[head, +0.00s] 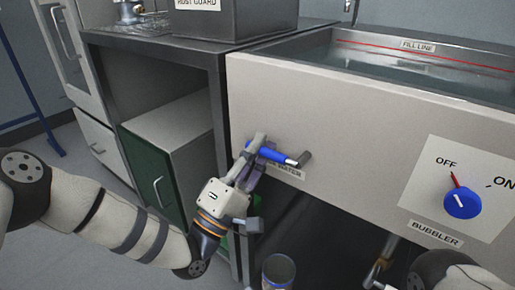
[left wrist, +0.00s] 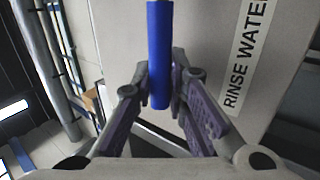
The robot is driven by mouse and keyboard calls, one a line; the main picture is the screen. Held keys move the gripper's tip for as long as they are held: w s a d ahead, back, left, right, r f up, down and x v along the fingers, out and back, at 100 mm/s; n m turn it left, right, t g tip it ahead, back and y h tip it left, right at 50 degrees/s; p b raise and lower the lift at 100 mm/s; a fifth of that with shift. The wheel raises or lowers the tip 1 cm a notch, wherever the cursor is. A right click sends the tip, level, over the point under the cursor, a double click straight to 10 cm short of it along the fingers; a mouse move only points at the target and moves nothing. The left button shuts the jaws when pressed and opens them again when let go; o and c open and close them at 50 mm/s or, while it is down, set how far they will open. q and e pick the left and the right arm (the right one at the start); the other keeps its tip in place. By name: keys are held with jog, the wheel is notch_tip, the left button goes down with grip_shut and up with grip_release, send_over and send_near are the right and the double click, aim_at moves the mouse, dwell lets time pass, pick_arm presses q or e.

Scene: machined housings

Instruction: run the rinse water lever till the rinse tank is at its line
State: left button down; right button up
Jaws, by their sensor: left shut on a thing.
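The rinse water lever has a blue handle (head: 268,153) on a metal stub at the tank's front panel, lying roughly sideways above a partly hidden label. My left gripper (head: 254,160) is shut on the blue handle. In the left wrist view the handle (left wrist: 159,50) runs between the fingers, beside the RINSE WATER label (left wrist: 247,55). The rinse tank (head: 330,92) is open-topped, with a red line (head: 385,49) and a FILL LINE label on its back wall. The water (head: 390,76) appears to stand below that line. Part of my right gripper (head: 376,276) shows at the bottom; its fingers are unclear.
A white panel with a blue BUBBLER knob (head: 463,203) is at the right, its pointer toward OFF. A dark RUST GUARD container (head: 235,22) stands on the bench left of the tank. A green-fronted cabinet (head: 150,172) is beneath.

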pick_arm(q)
jog(key=shift+f, duration=0.1)
jog(key=c, duration=1.8)
grip_release()
jog(key=shift+c, duration=0.2)
jog(key=v, duration=1.2)
